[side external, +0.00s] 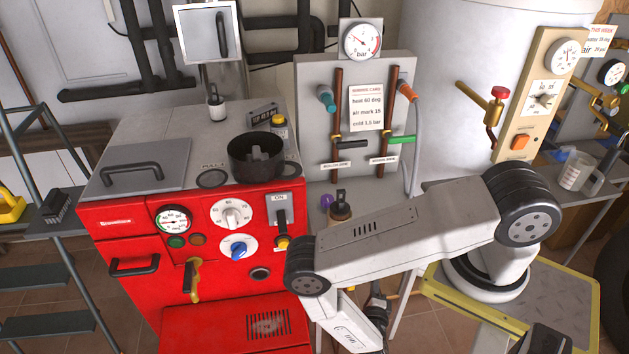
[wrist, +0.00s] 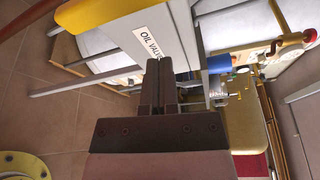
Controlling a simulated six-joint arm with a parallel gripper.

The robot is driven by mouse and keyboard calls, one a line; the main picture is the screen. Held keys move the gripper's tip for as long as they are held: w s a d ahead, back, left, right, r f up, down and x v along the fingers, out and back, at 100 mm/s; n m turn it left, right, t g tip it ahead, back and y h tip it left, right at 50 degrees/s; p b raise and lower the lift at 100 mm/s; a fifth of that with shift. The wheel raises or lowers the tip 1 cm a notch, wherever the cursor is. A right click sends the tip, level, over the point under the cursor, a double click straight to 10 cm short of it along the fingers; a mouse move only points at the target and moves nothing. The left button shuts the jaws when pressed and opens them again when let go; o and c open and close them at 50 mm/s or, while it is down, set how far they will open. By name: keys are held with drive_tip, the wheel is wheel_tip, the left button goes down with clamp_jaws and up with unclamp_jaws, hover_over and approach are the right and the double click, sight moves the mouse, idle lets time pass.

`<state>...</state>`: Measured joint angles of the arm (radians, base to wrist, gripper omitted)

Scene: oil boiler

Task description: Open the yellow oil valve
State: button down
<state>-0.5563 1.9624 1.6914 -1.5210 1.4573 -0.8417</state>
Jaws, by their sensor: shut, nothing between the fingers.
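In the wrist view a white label reading "OIL VALVE" (wrist: 146,46) sits on a pale panel, just beyond my fingertips and partly covered by them. My gripper (wrist: 164,60) is shut and empty, its two dark fingers side by side in front of the label. A yellow part (wrist: 88,12) shows at the top edge, left of the label; I cannot tell whether it is the valve handle. In the side external view my arm hides the valve area, and I cannot make out the fingertips there.
A red boiler (side external: 130,240) stands left of my arm, with a black pot (side external: 256,158) on top. A gauge panel (side external: 310,110) stands behind. In the wrist view a blue part (wrist: 219,64) and a brass pipe with a red knob (wrist: 309,36) lie to the right.

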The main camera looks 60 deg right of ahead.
drive_tip(key=v, duration=0.7)
drive_tip(key=shift+f, duration=0.25)
idle(0.4)
drive_tip(key=shift+a, duration=0.1)
drive_tip(key=shift+r, duration=0.1)
drive_tip(key=w+a+r+m+g+y, duration=0.35)
drive_tip(key=r+m+g, duration=0.35)
drive_tip(key=m, duration=0.4)
drive_tip(key=w+a+r+m+g+y, duration=0.3)
drive_tip(key=a+r+m+g+y, duration=0.15)
drive_tip(key=r+m, duration=0.55)
drive_tip(key=w+d+r+m+t+y, duration=0.2)
drive_tip(key=d+r+m+t+y, duration=0.1)
drive_tip(key=r+m, duration=0.5)
drive_tip(key=w+d+r+m+t+y, duration=0.3)
drive_tip(key=r+m+y, duration=0.1)
drive_tip(key=r+m, duration=0.5)
drive_tip(key=shift+r+m, duration=0.3)
drive_tip(key=shift+m, duration=0.1)
drive_tip(key=shift+w+t, duration=0.1)
drive_tip(key=shift+t, duration=0.15)
idle(0.3)
